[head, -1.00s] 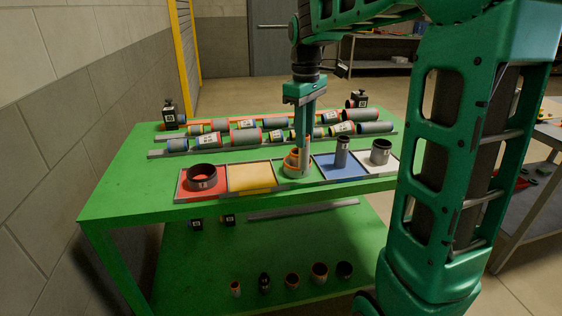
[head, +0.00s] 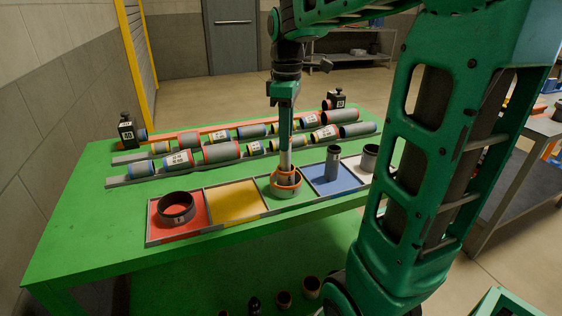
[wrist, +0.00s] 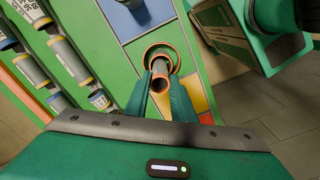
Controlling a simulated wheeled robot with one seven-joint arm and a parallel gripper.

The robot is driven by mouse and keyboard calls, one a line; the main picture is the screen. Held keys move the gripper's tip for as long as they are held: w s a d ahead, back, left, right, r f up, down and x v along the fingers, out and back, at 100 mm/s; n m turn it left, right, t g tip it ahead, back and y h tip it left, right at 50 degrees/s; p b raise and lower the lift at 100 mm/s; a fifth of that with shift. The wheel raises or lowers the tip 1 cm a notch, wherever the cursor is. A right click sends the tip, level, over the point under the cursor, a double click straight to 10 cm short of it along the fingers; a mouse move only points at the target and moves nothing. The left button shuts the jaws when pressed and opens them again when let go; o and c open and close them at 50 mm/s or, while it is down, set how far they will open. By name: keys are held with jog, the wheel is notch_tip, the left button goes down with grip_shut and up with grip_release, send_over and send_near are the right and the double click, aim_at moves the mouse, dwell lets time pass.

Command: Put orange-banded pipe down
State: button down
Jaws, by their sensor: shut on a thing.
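My gripper (head: 285,139) points down over the green compartment of the tray and is shut on a slim grey pipe (head: 285,159). In the wrist view, the orange-banded pipe (wrist: 160,81) shows between the two fingers (wrist: 160,92). A wider, short orange-rimmed pipe (head: 286,190) stands in the green compartment. Its rim (wrist: 149,52) encircles the far end of the held pipe in the wrist view. The held pipe's lower end is hidden, so I cannot tell whether it touches the wide pipe or the tray floor.
The red compartment holds a black ring (head: 176,207); the yellow compartment (head: 237,201) is empty. A dark upright pipe (head: 333,163) stands in the blue one, and a grey pipe (head: 370,157) in the white one. Rows of banded pipes (head: 221,152) lie on rails behind.

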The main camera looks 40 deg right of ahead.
aim_at(286, 155)
jog(key=shift+f, duration=2.8)
jog(key=c, duration=1.5)
grip_release()
jog(key=shift+f, duration=0.1)
notch_tip(286, 155, up, 12)
jog(key=shift+f, duration=0.15)
jog(key=shift+s, duration=0.15)
jog(key=s+f+m, duration=0.4)
jog(key=s+f, duration=0.1)
jog(key=s, duration=0.2)
jog(key=s+f+m, duration=0.5)
jog(key=s+f, duration=0.1)
jog(key=s+f+m, duration=0.5)
jog(key=s, duration=0.2)
jog(key=shift+s+a+f, duration=0.2)
jog(key=shift+s+a, duration=0.15)
